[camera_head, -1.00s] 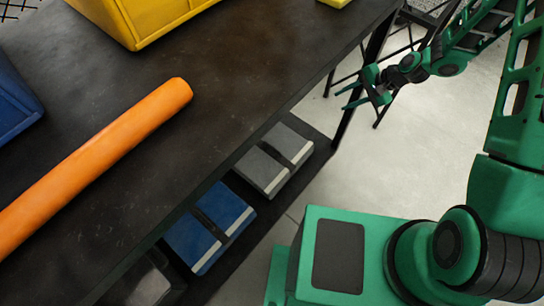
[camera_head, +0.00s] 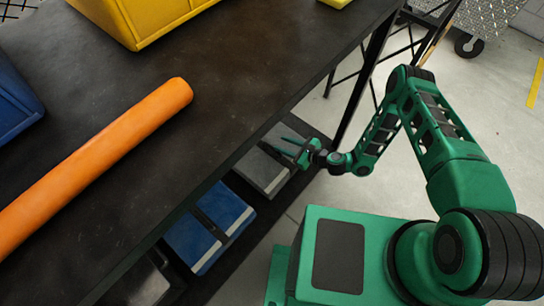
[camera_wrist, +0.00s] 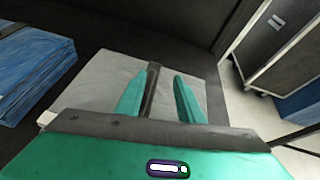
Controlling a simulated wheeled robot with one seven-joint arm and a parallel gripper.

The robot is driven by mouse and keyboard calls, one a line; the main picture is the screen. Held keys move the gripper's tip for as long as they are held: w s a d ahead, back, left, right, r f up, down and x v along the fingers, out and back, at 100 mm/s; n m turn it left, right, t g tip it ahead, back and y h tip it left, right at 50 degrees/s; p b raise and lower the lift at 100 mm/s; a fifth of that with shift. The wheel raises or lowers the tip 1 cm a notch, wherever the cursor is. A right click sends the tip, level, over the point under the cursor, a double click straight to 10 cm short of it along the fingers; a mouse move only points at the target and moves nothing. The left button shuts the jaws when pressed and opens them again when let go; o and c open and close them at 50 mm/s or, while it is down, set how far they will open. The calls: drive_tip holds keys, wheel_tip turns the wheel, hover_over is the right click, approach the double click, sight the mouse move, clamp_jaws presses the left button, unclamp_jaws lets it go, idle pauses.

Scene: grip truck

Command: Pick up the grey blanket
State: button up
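The grey blanket (camera_head: 264,168) lies folded on the lower shelf, under the black table's edge, with a dark band across its middle. In the wrist view the grey blanket (camera_wrist: 95,83) lies flat in front of and below my gripper (camera_wrist: 160,88). The two green fingers are apart, one on each side of the dark band, and nothing is seen held between them. In the head view my gripper (camera_head: 282,145) is over the blanket's far part. I cannot tell whether the fingertips touch it.
A folded blue blanket (camera_head: 208,228) lies beside the grey one, also in the wrist view (camera_wrist: 32,75). The table top (camera_head: 240,80) overhangs the shelf. A black table leg (camera_head: 362,85) rises beside my arm.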

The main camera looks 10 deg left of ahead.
sight(271, 147)
drive_tip(key=shift+s+a+f+m+t, duration=0.1)
drive_tip(key=shift+s+f+m+t, duration=0.1)
drive_tip(key=shift+s+f+m, duration=0.35)
drive_tip(key=shift+s+a+f+m+t, duration=0.1)
drive_tip(key=shift+s+f+m+t, duration=0.2)
drive_tip(key=shift+f, duration=0.35)
drive_tip(key=shift+s+f+m, duration=0.1)
drive_tip(key=shift+f+m, duration=0.15)
drive_tip(key=shift+a+f, duration=0.2)
drive_tip(key=shift+a, duration=0.2)
drive_tip(key=x, duration=0.4)
drive_tip(key=shift+w+a+f, duration=0.2)
drive_tip(key=shift+w+f, duration=0.05)
drive_tip(key=shift+w, duration=0.05)
drive_tip(key=shift+d+f+x, duration=0.1)
drive_tip(key=shift+f+x, duration=0.05)
drive_tip(key=shift+x, duration=0.7)
drive_tip(key=shift+d+f+x, duration=0.1)
drive_tip(key=shift+f+x, duration=0.05)
drive_tip(key=shift+x, duration=0.7)
drive_tip(key=shift+d+f+x, duration=0.1)
drive_tip(key=shift+f+x, duration=0.05)
drive_tip(key=shift+x, duration=0.7)
drive_tip(key=shift+w, duration=0.1)
clamp_jaws()
